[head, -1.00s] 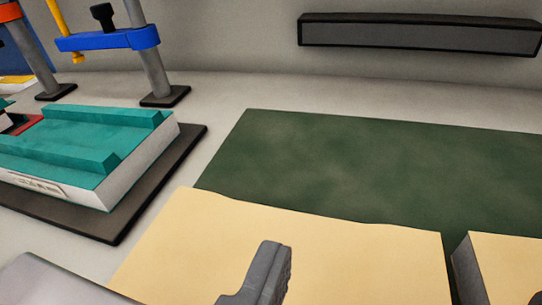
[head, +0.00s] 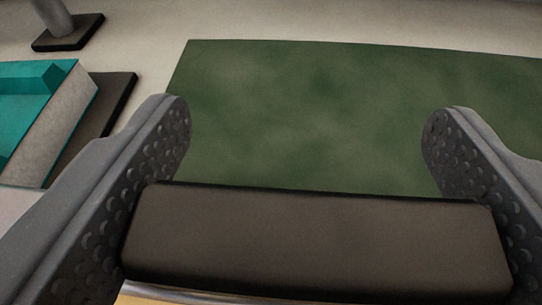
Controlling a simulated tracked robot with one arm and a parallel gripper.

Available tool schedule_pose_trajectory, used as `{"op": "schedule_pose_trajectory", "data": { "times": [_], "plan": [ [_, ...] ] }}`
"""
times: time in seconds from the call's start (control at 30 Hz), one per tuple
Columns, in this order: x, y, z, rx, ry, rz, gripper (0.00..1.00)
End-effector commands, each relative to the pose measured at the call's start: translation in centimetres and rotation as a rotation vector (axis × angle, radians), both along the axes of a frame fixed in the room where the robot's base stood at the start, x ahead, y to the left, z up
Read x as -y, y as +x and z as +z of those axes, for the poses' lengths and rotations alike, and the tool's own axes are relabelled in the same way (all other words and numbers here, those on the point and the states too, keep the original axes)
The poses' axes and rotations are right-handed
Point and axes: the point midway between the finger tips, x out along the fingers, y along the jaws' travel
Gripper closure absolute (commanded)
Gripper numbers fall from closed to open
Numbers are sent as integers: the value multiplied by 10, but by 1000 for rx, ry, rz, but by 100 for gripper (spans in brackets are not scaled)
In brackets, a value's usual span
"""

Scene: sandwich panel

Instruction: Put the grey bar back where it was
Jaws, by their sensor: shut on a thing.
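My gripper (head: 308,118) has a ridged, dotted grey finger on each side of the head view. A dark grey-brown bar (head: 315,240) lies crosswise between the fingers, with its ends against their inner faces. The gripper is shut on this bar. The bar's underside and whatever lies beneath it are mostly hidden. A dark green mottled sheet (head: 330,120) lies beyond the bar.
A grey post on a dark foot (head: 68,32) stands at upper left. Pale surface is clear along the back.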

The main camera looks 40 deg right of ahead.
Motion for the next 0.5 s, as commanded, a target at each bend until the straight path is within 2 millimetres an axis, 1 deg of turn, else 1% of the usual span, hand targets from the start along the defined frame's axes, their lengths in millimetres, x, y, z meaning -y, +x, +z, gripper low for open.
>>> {"op": "schedule_pose_trajectory", "data": {
  "times": [0.03, 0.13, 0.23, 0.3, 0.5],
  "plan": [
    [1, 6, 1, 4, -2, 2, 82],
    [1, 5, -18, -1, -2, 2, 82],
    [1, 5, -27, -1, -2, 2, 82],
    [1, 5, -30, 0, -3, 2, 82],
    [1, 6, -30, 3, -4, 2, 82]
  ]
}}
